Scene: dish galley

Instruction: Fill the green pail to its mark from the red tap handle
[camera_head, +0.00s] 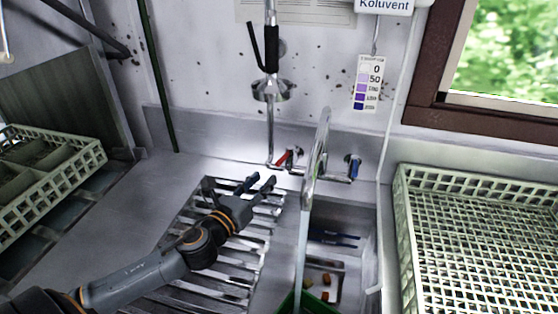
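The red tap handle (283,158) is on the wall pipe behind the sink. My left gripper (261,182) is over the slatted drainboard, its two fingers apart and empty, pointing toward the red handle and a little short of it in the picture. The tall metal spout (318,160) arches forward over the sink. A pale vertical streak (301,255), which looks like running water, drops from its end toward the green pail (291,301). Only part of the pail's rim shows at the bottom edge; its mark and water level are hidden. My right gripper is not in view.
A blue tap handle (355,167) is right of the spout. The sink (358,240) holds dark utensils and small orange-brown pieces. Pale dish racks stand at the left (88,162) and right (404,215). A hanging sprayer (271,90) is above the red handle.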

